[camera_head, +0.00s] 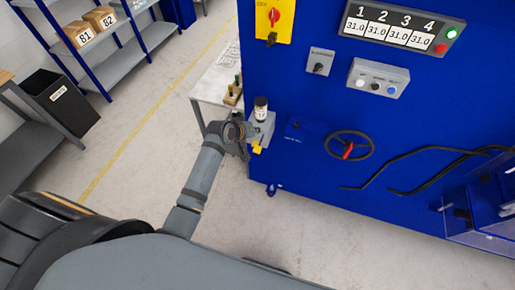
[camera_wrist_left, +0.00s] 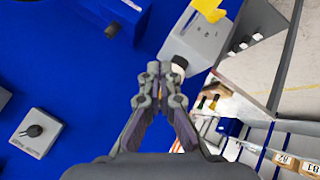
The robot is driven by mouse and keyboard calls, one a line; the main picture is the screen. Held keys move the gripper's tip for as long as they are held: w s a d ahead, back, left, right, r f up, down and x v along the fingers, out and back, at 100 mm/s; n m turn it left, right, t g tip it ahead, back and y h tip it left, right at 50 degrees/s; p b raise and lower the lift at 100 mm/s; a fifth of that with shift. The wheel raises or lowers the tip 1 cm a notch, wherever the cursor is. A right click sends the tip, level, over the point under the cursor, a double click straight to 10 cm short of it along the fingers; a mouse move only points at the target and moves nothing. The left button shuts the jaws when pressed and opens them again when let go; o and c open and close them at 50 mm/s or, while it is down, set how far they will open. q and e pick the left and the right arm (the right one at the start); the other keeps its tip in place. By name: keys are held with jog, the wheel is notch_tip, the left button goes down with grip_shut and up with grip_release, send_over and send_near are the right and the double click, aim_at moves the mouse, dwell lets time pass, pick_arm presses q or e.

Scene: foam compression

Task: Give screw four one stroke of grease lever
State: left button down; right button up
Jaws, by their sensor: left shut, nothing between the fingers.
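The grease unit (camera_head: 263,129) is a light grey box on the blue machine's left edge, with a dark-and-white cylinder (camera_head: 261,106) on top and a yellow part (camera_head: 257,147) low on it. My left gripper (camera_head: 243,131) is shut and empty, just left of the grease unit in the head view. In the left wrist view the shut fingers (camera_wrist_left: 161,82) point toward the grey box (camera_wrist_left: 198,38), with its yellow part (camera_wrist_left: 209,9) at the top. I cannot tell whether the fingers touch it. No separate lever is clear. My right gripper is out of view.
A display (camera_head: 402,27) numbered 1 to 4 reads 31.0 in each place, beside a lit green lamp.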

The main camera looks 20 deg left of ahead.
pick_arm(q)
jog(key=b, duration=0.7)
send_over(257, 149)
jog(key=f, duration=0.7)
jog(key=shift+s+a+f, duration=0.15)
jog(key=shift+s+a, duration=0.05)
jog(key=shift+s, duration=0.15)
jog(key=shift+f+b, duration=0.4)
jog(key=shift+f, duration=0.4)
jog(key=shift+f, duration=0.1)
jog(key=shift+f, duration=0.3)
jog(key=shift+f+b, duration=0.7)
jog(key=shift+f, duration=0.65)
dwell(0.7)
dwell(0.5)
